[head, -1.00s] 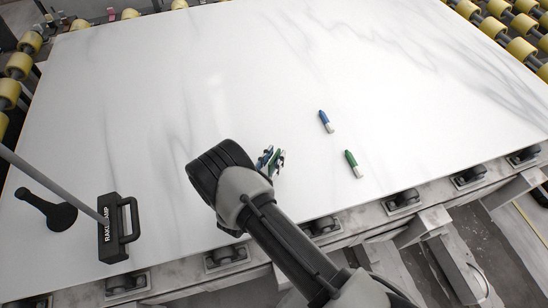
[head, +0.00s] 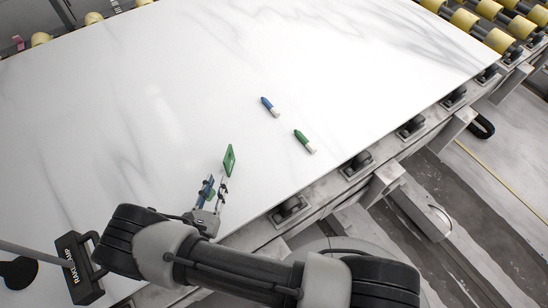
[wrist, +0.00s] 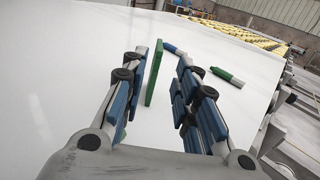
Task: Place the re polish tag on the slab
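A thin green rectangular plate (head: 229,160), likely the re polish tag, stands on edge just beyond my gripper's fingertips. In the wrist view the plate (wrist: 153,73) shows nearly edge-on, in line with the gap between the fingers. I cannot read any writing on it or tell whether its lower edge touches the slab. My gripper (head: 214,187) is low over the near part of the white veined slab (head: 160,100). Its blue-padded fingers (wrist: 160,90) are spread, with clear space either side of the plate. A small green patch (wrist: 121,134) shows by the left finger; I cannot tell what it is.
A blue marker (head: 270,107) and a green marker (head: 304,141) lie on the slab to the right. A black handled block (head: 78,268) is at the lower left, beside my arm. The slab's near edge runs close to the gripper. The slab's far middle is clear.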

